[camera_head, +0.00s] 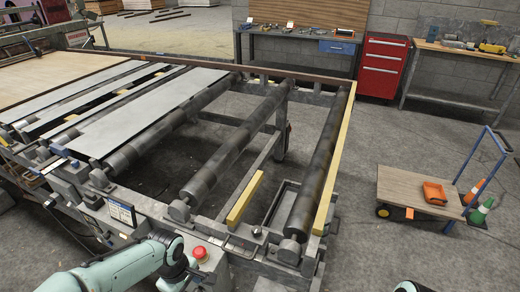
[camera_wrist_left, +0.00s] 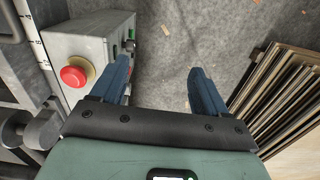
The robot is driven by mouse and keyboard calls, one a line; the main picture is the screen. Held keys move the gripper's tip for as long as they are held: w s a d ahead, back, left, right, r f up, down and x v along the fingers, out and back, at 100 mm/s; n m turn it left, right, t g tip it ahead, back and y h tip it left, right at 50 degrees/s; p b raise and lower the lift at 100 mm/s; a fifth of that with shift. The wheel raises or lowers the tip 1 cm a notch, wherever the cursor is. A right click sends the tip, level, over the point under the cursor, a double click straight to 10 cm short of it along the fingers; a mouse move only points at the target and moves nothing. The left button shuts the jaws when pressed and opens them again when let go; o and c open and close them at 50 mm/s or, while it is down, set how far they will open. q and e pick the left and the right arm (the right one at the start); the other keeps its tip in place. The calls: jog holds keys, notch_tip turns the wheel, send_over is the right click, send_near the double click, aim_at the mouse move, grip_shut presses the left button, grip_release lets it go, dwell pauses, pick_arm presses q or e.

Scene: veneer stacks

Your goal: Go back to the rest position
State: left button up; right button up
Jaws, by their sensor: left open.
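My left gripper (camera_wrist_left: 160,68) shows in the left wrist view with its two blue fingers wide apart and nothing between them. The grey concrete floor shows through the gap. In the head view my left arm comes in from the lower left in front of the roller conveyor (camera_head: 225,150), near its red stop button (camera_head: 200,252). The button's control box (camera_wrist_left: 85,50) is beside the left finger in the wrist view; contact cannot be told. The left fingers are not clear in the head view. Only a small piece of my right arm shows at the bottom edge; its gripper is not visible.
A stack of veneer sheets (camera_wrist_left: 280,95) lies at the right in the wrist view. A red tool cabinet (camera_head: 382,66) and workbenches line the wall. Floor between conveyor and cart is clear.

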pick_arm(q)
jog(key=s+d+f+m+g+h+p, duration=0.1)
jog(key=s+d+f+m, duration=0.1)
jog(key=f, duration=0.5)
jog(key=s+d+f+m+h+p, duration=0.1)
jog(key=d+f+m, duration=0.1)
jog(key=f, duration=0.4)
jog(key=s+d+f+m+p, duration=0.1)
jog(key=s+f+m, duration=0.1)
jog(key=s+f, duration=0.4)
jog(key=s+d+f+m+h+p, duration=0.1)
jog(key=s+d+f+m+p, duration=0.1)
jog(key=s+f, duration=0.4)
jog(key=s+m, duration=0.1)
jog(key=s, duration=0.4)
jog(key=shift+s+f, duration=0.2)
pick_arm(e)
jog(key=r, duration=0.2)
jog(key=w+r, duration=0.1)
jog(key=r, duration=0.2)
jog(key=shift+r, duration=0.2)
dwell(0.8)
